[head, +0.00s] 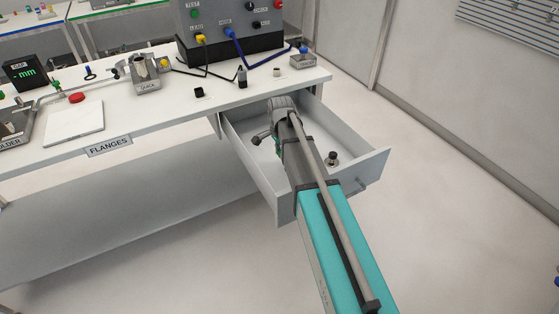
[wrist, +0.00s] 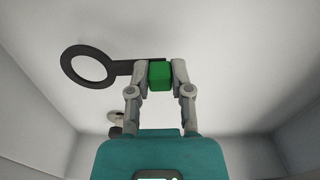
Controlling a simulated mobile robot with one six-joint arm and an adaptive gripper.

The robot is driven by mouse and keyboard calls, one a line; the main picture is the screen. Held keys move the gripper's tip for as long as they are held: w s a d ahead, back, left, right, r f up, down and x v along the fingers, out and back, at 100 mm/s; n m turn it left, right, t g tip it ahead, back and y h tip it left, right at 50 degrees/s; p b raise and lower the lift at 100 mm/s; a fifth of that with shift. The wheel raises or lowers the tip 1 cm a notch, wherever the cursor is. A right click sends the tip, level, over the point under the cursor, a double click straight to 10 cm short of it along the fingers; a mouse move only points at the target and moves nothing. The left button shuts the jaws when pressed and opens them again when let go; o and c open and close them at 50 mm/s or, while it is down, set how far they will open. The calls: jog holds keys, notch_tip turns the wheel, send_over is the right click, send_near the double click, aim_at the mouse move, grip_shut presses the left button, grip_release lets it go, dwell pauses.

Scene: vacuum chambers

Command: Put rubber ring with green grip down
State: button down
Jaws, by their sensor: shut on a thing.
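My gripper (wrist: 159,68) is shut on the green grip (wrist: 160,76) of the rubber ring. The black rubber ring (wrist: 88,67) sticks out to the left of the fingers on a flat black arm. Behind it in the wrist view is the pale floor of the open drawer; I cannot tell whether the ring touches it. In the head view my arm reaches down into the open drawer (head: 374,165) under the bench, and the arm hides the fingers and most of what they hold.
A small dark-topped metal part (head: 332,158) lies in the drawer, right of my arm. Drawer walls stand close around. The bench top (head: 180,105) above carries a metal jack (head: 145,75), a small black part (head: 199,93), a cabled test box (head: 230,25) and other parts.

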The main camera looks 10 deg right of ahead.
jog(key=shift+w+d+f+b, duration=0.15)
jog(key=shift+d+f+b, duration=0.05)
jog(key=shift+f+b, duration=0.2)
jog(key=shift+w+d+f+b, duration=0.15)
jog(key=shift+d+f+b, duration=0.05)
jog(key=shift+f+b, duration=1.45)
jog(key=shift+f, duration=0.1)
jog(key=c, duration=0.5)
grip_release()
jog(key=shift+c, duration=0.2)
notch_tip(320, 180, up, 12)
jog(key=p, duration=1.2)
